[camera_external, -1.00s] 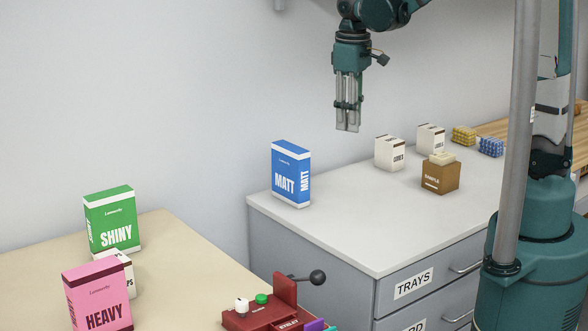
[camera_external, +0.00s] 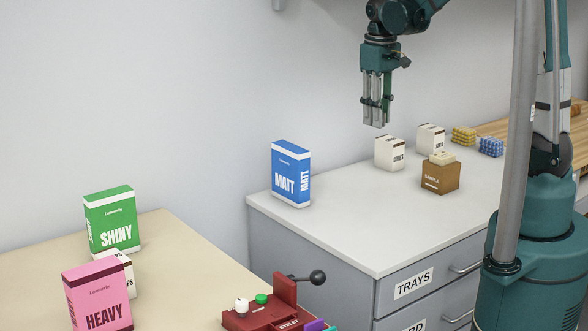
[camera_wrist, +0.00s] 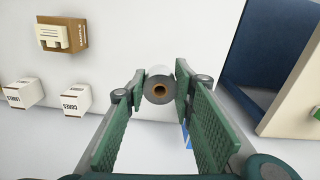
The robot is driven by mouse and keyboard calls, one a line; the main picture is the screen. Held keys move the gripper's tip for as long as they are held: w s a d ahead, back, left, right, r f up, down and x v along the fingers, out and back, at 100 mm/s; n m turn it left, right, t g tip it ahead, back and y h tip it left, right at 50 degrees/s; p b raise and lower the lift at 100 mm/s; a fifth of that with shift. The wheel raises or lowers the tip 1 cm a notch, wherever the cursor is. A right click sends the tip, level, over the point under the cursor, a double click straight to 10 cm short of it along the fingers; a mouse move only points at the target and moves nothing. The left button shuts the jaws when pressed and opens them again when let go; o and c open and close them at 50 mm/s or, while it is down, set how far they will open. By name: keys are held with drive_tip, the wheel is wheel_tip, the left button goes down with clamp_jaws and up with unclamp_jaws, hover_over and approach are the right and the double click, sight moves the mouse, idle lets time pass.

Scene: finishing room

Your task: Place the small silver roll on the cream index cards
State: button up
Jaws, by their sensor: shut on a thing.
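My gripper (camera_external: 376,123) hangs in the air above the white-topped drawer cabinet, left of the boxes. In the wrist view my gripper (camera_wrist: 160,86) is shut on a small silver roll (camera_wrist: 157,95) with a brown core, held between the green finger pads near the tips. The roll cannot be made out in the external view. A cream block (camera_external: 442,158), which may be the index cards, sits in the top of a brown sample box (camera_external: 440,177). In the wrist view the cream block (camera_wrist: 60,38) is at upper left, apart from the roll.
Two white boxes, one (camera_external: 389,153) nearer and one (camera_external: 431,138) farther, stand behind the brown box. A blue MATT box (camera_external: 290,174) stands at the cabinet's left edge. The cabinet top (camera_external: 365,220) is clear in front. A yellow block (camera_external: 464,136) lies farther back.

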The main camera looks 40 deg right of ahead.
drive_tip(key=d+f+m, duration=0.3)
drive_tip(key=d+m, duration=0.1)
drive_tip(key=d, duration=1.2)
drive_tip(key=m+p, duration=0.2)
drive_tip(key=m, duration=0.1)
hover_over(443, 155)
drive_tip(key=shift+f, duration=0.8)
drive_tip(key=shift+f, duration=0.15)
drive_tip(key=shift+f, duration=2.8)
drive_tip(key=shift+f, duration=0.1)
drive_tip(key=shift+f, duration=1.95)
drive_tip(key=shift+f+b, duration=0.2)
drive_tip(key=shift+b, duration=0.15)
